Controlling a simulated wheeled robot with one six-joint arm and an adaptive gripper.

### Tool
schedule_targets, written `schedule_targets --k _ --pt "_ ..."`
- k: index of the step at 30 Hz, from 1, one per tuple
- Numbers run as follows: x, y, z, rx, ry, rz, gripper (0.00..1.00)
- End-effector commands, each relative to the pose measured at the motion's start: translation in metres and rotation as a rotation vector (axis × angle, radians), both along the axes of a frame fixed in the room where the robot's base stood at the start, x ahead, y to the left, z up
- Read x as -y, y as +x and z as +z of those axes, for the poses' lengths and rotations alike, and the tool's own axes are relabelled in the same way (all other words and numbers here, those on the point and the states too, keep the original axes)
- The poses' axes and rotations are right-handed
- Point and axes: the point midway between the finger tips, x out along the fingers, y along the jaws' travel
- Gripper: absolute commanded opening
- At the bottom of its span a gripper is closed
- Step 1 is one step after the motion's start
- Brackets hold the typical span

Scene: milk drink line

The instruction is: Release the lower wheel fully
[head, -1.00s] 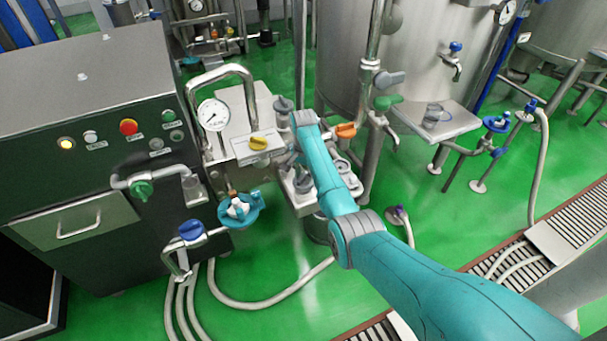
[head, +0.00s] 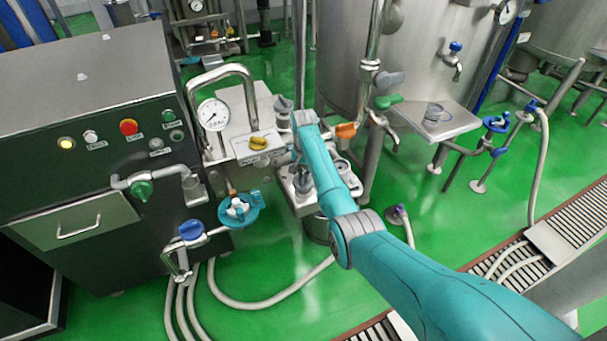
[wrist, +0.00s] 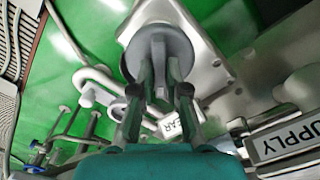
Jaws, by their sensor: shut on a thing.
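In the wrist view a round grey wheel (wrist: 158,50) with a raised bar across its face sits on a metal fitting. My gripper (wrist: 160,78) has its two dark fingers closed on the bar, one on each side. In the head view my teal arm hides most of the gripper. A grey knob (head: 283,104) stands above my wrist and another grey knob (head: 303,182) stands lower, left of my forearm. I cannot tell for certain which of them matches the wheel in the wrist view.
A dark cabinet (head: 80,140) with buttons stands at the left. A steel tank (head: 420,50) rises behind. A SUPPLY label (wrist: 280,141) lies right of my fingers. Hoses cross the green floor.

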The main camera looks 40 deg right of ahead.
Motion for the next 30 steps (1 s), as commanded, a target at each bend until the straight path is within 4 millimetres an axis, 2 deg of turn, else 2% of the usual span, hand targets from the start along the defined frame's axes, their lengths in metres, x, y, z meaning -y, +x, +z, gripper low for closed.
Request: schedule_targets --k 18,30 --pt "0.0001 0.0003 0.0003 0.001 -0.001 0.55 0.0" --pt "0.0 0.0004 0.0004 0.001 -0.001 0.736 0.0"
